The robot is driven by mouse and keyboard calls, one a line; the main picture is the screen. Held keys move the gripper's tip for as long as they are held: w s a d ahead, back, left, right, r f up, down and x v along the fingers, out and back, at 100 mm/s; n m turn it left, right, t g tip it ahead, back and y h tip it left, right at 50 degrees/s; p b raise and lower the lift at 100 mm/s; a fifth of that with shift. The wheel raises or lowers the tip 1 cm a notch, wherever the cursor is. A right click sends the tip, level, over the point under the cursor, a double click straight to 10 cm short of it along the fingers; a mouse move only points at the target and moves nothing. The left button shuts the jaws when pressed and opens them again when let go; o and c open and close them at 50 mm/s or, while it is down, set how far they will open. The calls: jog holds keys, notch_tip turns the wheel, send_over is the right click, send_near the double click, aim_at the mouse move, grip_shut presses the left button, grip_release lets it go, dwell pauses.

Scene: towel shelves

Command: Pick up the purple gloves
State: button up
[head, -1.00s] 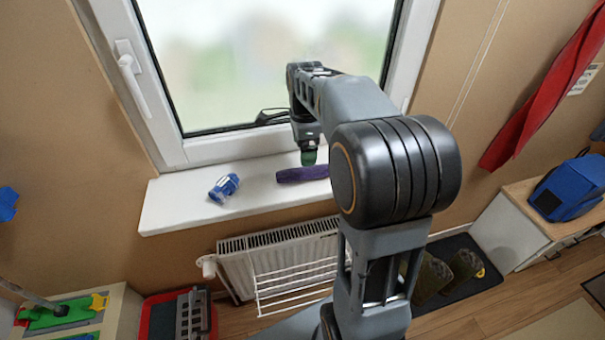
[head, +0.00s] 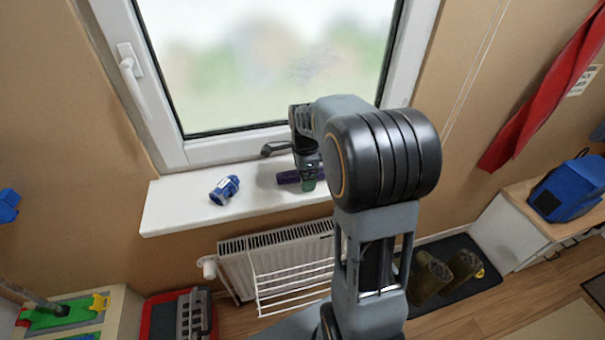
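The purple gloves (head: 288,177) lie on the white windowsill (head: 170,205) below the window, a dark purple bundle. My gripper (head: 308,184) is down at the gloves, with its greenish tip right at them and covering part of them. My own arm hides the right part of the gloves. I cannot tell whether the fingers are open or shut, or whether they hold the gloves.
A blue bottle-like item with a white label (head: 225,190) lies on the sill, left of the gloves. A radiator (head: 275,250) with a white wire rack (head: 290,285) is below. The window frame (head: 130,75) rises behind the sill. The sill's left end is clear.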

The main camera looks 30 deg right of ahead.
jog(key=shift+c, duration=0.5)
jog(key=c, duration=0.9)
jog(key=shift+c, duration=0.3)
jog(key=shift+r, duration=0.15)
